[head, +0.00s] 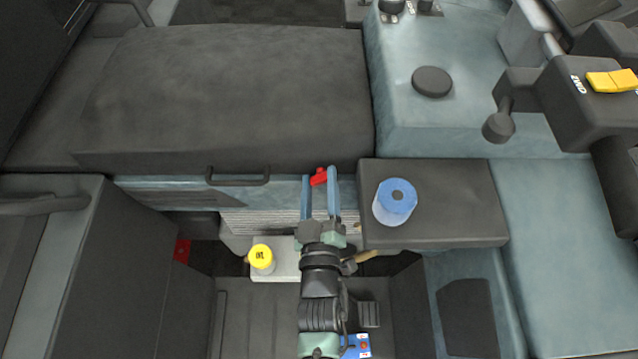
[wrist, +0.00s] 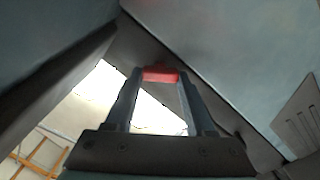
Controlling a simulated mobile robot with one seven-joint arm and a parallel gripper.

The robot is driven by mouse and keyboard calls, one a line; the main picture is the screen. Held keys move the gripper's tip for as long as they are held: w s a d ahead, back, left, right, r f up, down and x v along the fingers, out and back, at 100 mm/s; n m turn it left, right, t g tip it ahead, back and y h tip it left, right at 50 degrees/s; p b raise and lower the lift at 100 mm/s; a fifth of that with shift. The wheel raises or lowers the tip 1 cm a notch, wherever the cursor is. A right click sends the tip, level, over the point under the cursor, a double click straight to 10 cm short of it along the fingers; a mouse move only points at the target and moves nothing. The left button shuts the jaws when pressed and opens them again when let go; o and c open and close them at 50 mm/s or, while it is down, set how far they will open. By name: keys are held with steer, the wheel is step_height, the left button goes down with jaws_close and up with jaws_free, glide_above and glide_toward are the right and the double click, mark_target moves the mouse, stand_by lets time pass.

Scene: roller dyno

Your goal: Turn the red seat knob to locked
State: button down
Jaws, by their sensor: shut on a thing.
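The red seat knob (head: 319,177) sits at the front edge of the dark seat in the head view. It also shows in the wrist view (wrist: 160,76), between my fingertips. My gripper (head: 320,188) reaches up to it from below, its two blue-grey fingers on either side of the knob. The gripper is shut on the knob; in the wrist view (wrist: 160,84) the fingers touch its two ends. The knob's lower part and any lock marking cannot be made out.
The dark seat cushion (head: 230,95) lies just behind the knob, with a black handle (head: 238,181) to the left. A dark box (head: 455,205) bearing a blue cylinder (head: 395,202) stands close on the right. A yellow-topped knob (head: 261,258) is at lower left.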

steer(key=shift+n, duration=0.5)
steer(key=shift+c, duration=1.2)
jaws_free()
steer(key=shift+a, duration=0.1)
